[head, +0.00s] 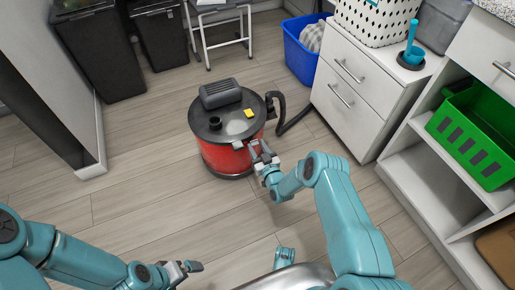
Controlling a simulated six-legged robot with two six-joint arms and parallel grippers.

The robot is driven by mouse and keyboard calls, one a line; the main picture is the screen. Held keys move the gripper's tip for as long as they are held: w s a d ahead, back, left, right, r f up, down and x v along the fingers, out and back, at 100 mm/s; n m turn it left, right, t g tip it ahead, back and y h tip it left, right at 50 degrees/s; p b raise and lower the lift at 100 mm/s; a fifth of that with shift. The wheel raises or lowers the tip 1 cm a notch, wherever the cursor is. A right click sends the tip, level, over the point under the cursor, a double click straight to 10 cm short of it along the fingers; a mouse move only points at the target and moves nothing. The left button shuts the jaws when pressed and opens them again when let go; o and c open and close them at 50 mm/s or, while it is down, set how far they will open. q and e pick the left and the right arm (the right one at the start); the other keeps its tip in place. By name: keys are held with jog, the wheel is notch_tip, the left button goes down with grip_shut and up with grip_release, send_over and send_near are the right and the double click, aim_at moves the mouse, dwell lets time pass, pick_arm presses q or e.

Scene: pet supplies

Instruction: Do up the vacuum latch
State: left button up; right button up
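The vacuum (215,155) is a red drum with a dark grey lid, upright on the floor in the middle of the head view. A small light grey piece at the lid's front rim looks like the latch (237,145); whether it is done up is too small to tell. My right gripper (259,147) is at the drum's front right side, just right of that piece. Its fingers look apart with nothing between them; contact with the drum cannot be told. My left gripper (196,267) is low in the view, away from the vacuum, and its finger gap is unclear.
A black hose (290,122) curves from the vacuum's right side toward a white drawer cabinet (345,100). A blue bin (298,62) stands behind. Dark bins (103,55) are at the back left. Shelves with a green crate (480,125) are at right. Floor left of the vacuum is clear.

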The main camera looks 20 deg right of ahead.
jog(key=c, duration=0.6)
jog(key=shift+w+r+g+p, duration=0.25)
jog(key=shift+r+g+p, duration=0.15)
jog(key=shift+r+p, duration=0.2)
jog(key=shift+w+g+p, duration=0.4)
jog(key=shift+g+p, duration=0.1)
jog(key=shift+g, duration=0.5)
jog(key=shift+f, duration=0.1)
jog(key=o, duration=1.1)
